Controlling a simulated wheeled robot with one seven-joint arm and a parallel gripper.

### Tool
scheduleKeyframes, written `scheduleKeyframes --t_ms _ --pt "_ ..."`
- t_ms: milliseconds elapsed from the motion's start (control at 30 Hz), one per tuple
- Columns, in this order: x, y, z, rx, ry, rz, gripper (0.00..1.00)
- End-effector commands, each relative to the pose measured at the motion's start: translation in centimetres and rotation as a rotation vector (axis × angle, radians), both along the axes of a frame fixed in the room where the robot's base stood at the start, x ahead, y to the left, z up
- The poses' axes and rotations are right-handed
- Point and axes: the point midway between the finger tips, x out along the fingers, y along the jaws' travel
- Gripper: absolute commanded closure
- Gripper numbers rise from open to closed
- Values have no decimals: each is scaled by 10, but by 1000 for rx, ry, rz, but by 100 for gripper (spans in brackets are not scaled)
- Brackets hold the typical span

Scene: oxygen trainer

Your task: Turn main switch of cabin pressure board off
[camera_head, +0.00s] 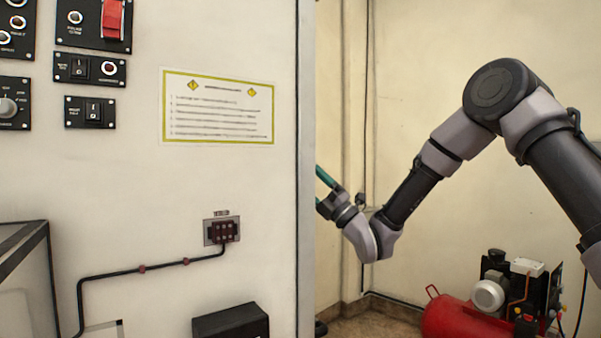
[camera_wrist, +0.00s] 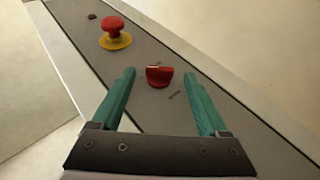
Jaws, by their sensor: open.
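In the wrist view a red rotary switch (camera_wrist: 159,76) sits on a grey panel strip (camera_wrist: 185,118). I take it to be the main switch, but no label on it is readable. A short dark mark lies just below it to the right. My gripper (camera_wrist: 160,75) is open, and its two teal fingers stand on either side of the red switch in the picture. I cannot tell how far the fingertips are from the panel. In the head view my gripper (camera_head: 319,186) is at the edge of the cabinet wall, which partly hides the fingers; the red switch is hidden there.
A red mushroom button (camera_wrist: 115,27) on a yellow base sits farther up the strip. In the head view, small black switch panels (camera_head: 91,111) and a notice sheet (camera_head: 218,108) are on the white cabinet face. A red compressor (camera_head: 462,318) stands on the floor at right.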

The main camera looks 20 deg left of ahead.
Motion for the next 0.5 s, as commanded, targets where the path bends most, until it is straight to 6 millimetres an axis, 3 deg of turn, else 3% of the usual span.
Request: scheduleKeyframes --t_ms 300,500 --pt "-8 -48 -44 -1 4 0 22" --pt "-11 -64 -59 -1 4 1 22"
